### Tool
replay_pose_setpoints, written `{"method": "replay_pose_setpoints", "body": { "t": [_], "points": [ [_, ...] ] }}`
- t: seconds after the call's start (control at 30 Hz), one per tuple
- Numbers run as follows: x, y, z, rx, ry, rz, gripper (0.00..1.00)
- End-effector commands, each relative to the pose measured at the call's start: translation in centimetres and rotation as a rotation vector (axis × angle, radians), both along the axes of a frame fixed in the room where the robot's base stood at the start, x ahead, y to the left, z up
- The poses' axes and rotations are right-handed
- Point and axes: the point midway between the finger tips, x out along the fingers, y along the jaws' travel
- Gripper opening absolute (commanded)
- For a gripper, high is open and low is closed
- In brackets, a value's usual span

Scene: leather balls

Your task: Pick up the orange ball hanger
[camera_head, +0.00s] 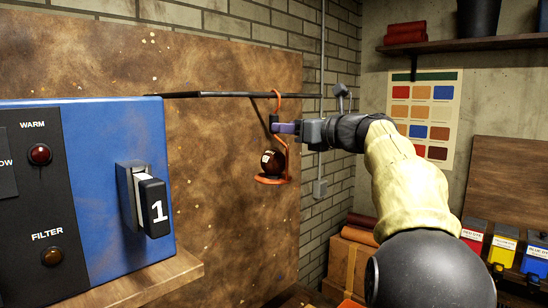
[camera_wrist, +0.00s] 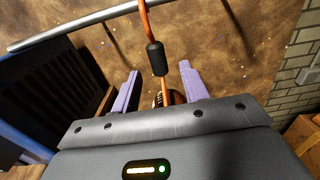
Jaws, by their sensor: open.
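The orange ball hanger (camera_head: 276,180) hangs by its hook from a dark horizontal rod (camera_head: 220,95) in the head view. A dark red ball (camera_head: 271,162) with a pale mark sits in its lower ring. My gripper (camera_head: 281,127) is at the hanger's upright stem, below the hook. In the wrist view, the hanger's stem (camera_wrist: 145,20) carries a black grip sleeve (camera_wrist: 156,58). My gripper's two purple fingers (camera_wrist: 158,85) are open, one on each side of the stem, with gaps visible. The ball is mostly hidden behind my gripper there.
A blue machine (camera_head: 120,140) with a lever marked 1 (camera_head: 154,205) stands at the left. A brown mottled board (camera_head: 230,200) is behind the hanger. Dye containers (camera_head: 503,245) and a box (camera_head: 350,260) are at the lower right.

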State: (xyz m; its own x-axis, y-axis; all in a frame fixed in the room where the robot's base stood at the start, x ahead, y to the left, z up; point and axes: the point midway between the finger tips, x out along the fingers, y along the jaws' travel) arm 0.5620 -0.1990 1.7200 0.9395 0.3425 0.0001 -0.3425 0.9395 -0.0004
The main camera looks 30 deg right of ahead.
Motion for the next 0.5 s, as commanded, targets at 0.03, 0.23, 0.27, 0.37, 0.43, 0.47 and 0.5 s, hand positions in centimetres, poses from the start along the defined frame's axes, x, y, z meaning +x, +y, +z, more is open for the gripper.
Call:
{"method": "replay_pose_setpoints", "body": {
  "t": [0.03, 0.23, 0.27, 0.37, 0.43, 0.47, 0.5],
  "points": [
    [0.1, 0.1, 0.1, 0.001, 0.000, 0.000, 0.44],
    [1.9, 0.9, 0.4, 0.003, 0.001, 0.003, 0.44],
    [2.3, 1.1, 0.4, 0.003, 0.002, 0.003, 0.44],
    [3.6, 1.7, 0.4, 0.002, 0.002, 0.004, 0.44],
    [4.4, 1.9, 0.3, 0.002, 0.002, 0.003, 0.44],
    [4.6, 1.9, 0.2, 0.002, 0.002, 0.001, 0.44],
    [4.7, 2.0, 0.1, 0.001, 0.001, 0.000, 0.44]
  ]
}}
